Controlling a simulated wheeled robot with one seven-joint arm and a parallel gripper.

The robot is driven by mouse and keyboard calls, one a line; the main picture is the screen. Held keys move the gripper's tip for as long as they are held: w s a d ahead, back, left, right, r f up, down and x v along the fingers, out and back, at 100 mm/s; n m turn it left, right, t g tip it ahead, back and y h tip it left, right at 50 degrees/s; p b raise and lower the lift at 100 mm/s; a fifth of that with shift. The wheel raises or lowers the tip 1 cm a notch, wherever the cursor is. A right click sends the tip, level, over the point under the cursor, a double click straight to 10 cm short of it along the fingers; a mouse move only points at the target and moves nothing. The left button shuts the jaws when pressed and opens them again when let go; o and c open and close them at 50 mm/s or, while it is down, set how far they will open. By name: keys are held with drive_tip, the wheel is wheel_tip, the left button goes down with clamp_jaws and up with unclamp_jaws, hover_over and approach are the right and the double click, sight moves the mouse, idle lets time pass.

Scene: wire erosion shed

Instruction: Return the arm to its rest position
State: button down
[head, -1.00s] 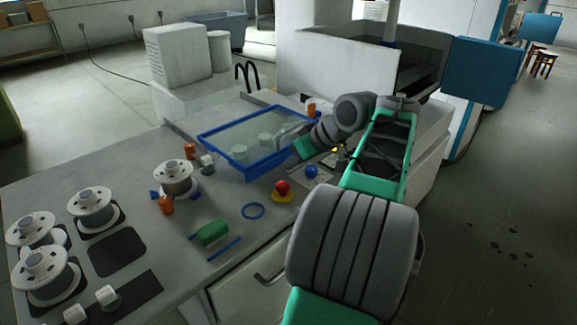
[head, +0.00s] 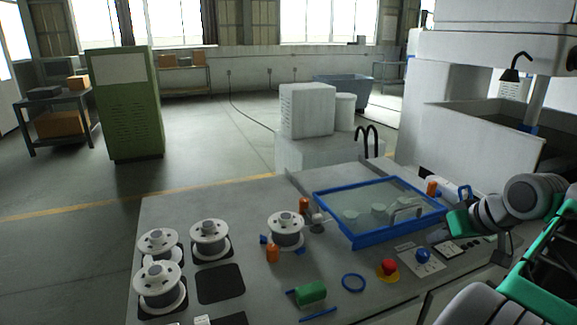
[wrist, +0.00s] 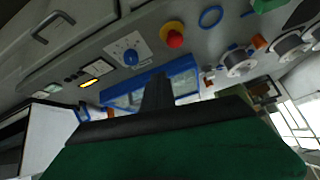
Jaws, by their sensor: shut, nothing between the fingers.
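My arm comes in at the right edge of the head view in green and grey. Its green end (head: 459,222) hangs near the right corner of a blue-framed tray. I cannot make out the fingertips there. In the wrist view my gripper (wrist: 157,90) shows as narrow dark fingers, together and empty, beyond a broad green housing. The fingers overlap the blue-framed tray (wrist: 178,72) in that view. I cannot tell how high they are above the bench.
The tray (head: 336,219) sits on the grey bench (head: 180,220). Near it are a red mushroom button (head: 389,266), a blue knob (head: 423,255) and a blue ring (head: 353,283). Several wire spools (head: 211,238) stand left. A white machine (head: 470,130) rises behind.

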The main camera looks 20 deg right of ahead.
drive_tip(key=s+d+f+m+g, duration=0.25)
drive_tip(key=s+f+m, duration=0.5)
drive_tip(key=f, duration=0.45)
drive_tip(key=s+a+f+g, duration=0.2)
drive_tip(key=a+f, duration=0.2)
drive_tip(key=a, duration=0.2)
drive_tip(key=w+a+r+n+p, duration=0.1)
drive_tip(key=w+a+n, duration=0.1)
drive_tip(key=a, duration=0.8)
drive_tip(key=w+a+r+n+p, duration=0.1)
drive_tip(key=a+n, duration=0.3)
drive_tip(key=a, duration=0.7)
drive_tip(key=w+a+r+n+p, duration=0.1)
drive_tip(key=w+a+n, duration=0.2)
drive_tip(key=a, duration=0.8)
drive_tip(key=shift+w+r, duration=0.2)
drive_tip(key=shift+w, duration=0.05)
drive_tip(key=shift+n, duration=0.25)
